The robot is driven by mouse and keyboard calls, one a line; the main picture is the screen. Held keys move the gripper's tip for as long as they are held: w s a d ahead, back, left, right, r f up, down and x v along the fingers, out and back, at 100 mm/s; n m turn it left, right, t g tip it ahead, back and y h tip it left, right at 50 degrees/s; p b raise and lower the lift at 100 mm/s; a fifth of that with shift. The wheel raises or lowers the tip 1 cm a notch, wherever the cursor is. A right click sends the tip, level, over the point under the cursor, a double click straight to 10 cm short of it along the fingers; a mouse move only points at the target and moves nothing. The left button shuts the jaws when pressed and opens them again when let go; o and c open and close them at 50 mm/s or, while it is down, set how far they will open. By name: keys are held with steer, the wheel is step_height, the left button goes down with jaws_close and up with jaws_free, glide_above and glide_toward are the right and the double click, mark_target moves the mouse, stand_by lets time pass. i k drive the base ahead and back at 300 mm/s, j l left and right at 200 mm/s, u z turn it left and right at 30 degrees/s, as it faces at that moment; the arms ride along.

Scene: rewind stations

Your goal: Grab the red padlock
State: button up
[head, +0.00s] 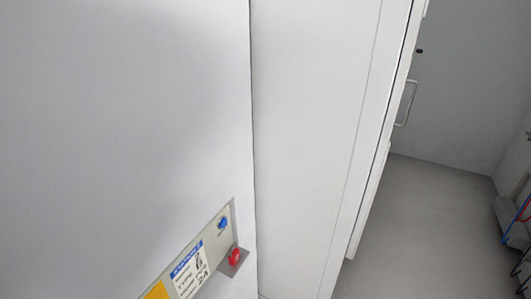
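A small red object (235,257) shows low in the head view, at the lower right end of a labelled panel. It sits at a small grey plate that juts from the panel. It is too small to tell for sure whether it is the red padlock; no other red object of that kind shows clearly. My gripper is not in view, so its place relative to the red object cannot be seen.
The panel (212,248) bears a blue knob or button (222,223), a white station label (190,272) and a yellow patch (155,291). A tall white cabinet (310,130) stands right beside it. Grey floor (425,215) is open at right; equipment with red and blue lines (512,225) stands at the right edge.

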mark_target(235, 254)
steer(key=j+u, duration=0.3)
steer(key=u, duration=0.2)
steer(key=i+j+u, duration=0.2)
steer(key=u, duration=0.3)
